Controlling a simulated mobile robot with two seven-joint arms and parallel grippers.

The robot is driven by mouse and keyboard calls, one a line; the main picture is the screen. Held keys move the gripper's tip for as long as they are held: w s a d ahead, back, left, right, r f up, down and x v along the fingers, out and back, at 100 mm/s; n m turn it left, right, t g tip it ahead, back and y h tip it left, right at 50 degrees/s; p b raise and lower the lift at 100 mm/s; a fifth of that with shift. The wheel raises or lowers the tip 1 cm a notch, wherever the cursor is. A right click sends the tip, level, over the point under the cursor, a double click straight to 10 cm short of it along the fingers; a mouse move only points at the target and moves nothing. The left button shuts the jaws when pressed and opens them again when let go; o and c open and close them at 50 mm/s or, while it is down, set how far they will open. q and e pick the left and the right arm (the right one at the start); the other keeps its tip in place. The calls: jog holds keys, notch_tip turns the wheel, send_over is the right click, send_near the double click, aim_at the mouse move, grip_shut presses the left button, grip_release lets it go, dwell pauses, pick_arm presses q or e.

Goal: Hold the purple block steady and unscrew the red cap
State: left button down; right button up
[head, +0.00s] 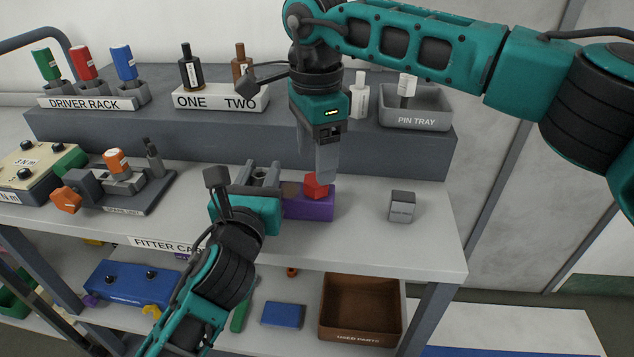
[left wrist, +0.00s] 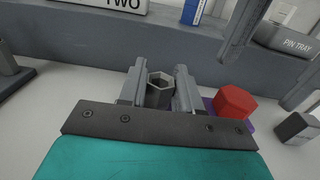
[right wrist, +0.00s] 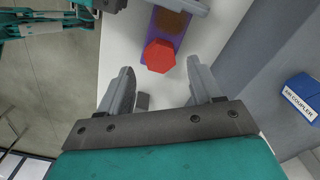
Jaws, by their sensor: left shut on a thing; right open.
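The purple block (head: 310,207) lies on the bench top, its left part hidden by my left gripper. The red hexagonal cap (head: 316,186) sits on it, with a brown round patch (right wrist: 171,22) beside the cap. My left gripper (head: 260,177) is shut on a grey hexagonal tube (left wrist: 160,90), seen between its fingers in the left wrist view. I cannot tell whether the tube is joined to the block. My right gripper (head: 328,165) is open and points down just above the cap. In the right wrist view the cap (right wrist: 159,56) shows beyond the open fingers, nearly centred.
A small grey cube (head: 402,207) stands right of the block. Behind is a raised shelf with a driver rack (head: 92,103), bottles and a pin tray (head: 416,118). An orange-topped fixture (head: 122,180) stands left. A brown bin (head: 359,337) is below. The bench front right is clear.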

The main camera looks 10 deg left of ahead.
aim_at(316, 185)
jog(key=shift+f, duration=1.9)
